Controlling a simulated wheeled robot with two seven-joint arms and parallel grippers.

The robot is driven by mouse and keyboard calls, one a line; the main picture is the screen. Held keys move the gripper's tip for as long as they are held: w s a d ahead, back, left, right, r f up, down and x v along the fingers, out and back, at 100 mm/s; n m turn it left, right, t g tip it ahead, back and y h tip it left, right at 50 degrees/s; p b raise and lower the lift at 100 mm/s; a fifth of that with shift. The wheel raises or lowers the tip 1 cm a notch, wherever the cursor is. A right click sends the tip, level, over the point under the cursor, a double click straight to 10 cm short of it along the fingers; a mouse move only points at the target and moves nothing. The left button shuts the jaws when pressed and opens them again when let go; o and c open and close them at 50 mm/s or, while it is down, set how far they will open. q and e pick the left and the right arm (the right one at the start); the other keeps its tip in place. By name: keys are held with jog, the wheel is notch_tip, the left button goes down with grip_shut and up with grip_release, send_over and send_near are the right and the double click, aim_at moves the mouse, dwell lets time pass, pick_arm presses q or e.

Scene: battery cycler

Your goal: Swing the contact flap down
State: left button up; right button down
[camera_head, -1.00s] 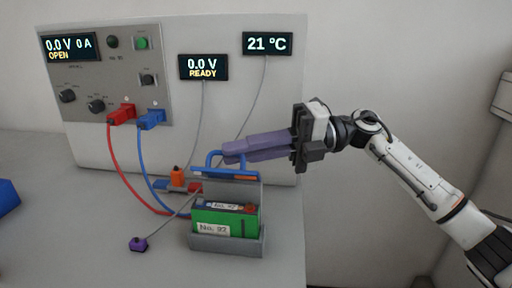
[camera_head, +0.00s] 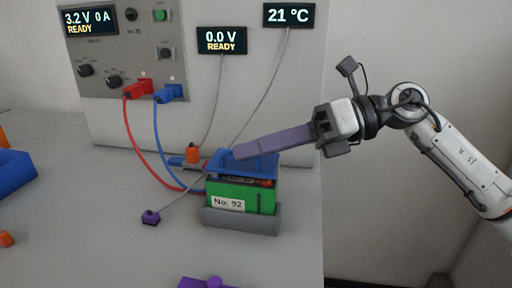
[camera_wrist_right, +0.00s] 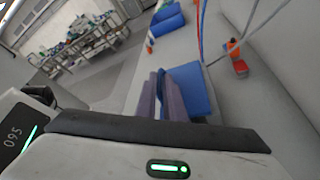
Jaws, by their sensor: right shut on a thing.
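The blue contact flap (camera_head: 262,163) lies swung down over the top of the green battery (camera_head: 240,197) labelled No. 92. The battery sits in a grey cradle (camera_head: 240,222). My right gripper (camera_head: 240,154) reaches in from the right with long purple fingers, which are shut on the flap at its top. The fingers hide part of the flap and its handle. In the right wrist view the purple fingers (camera_wrist_right: 165,95) lie against the blue flap (camera_wrist_right: 195,90). My left gripper is not in view.
The cycler's main display (camera_head: 90,20) reads 3.2 V, 0 A, READY. A red cable (camera_head: 140,145) and a blue cable (camera_head: 165,160) run towards the cradle. A blue bin (camera_head: 12,172) stands left.

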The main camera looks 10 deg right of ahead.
jog(key=shift+s+f, duration=0.15)
jog(key=shift+f, duration=0.05)
dwell(0.3)
jog(key=c, duration=2.2)
grip_release()
jog(key=shift+r, duration=0.1)
jog(key=shift+d, duration=0.2)
jog(key=v, duration=1)
jog(key=shift+s+a, duration=0.1)
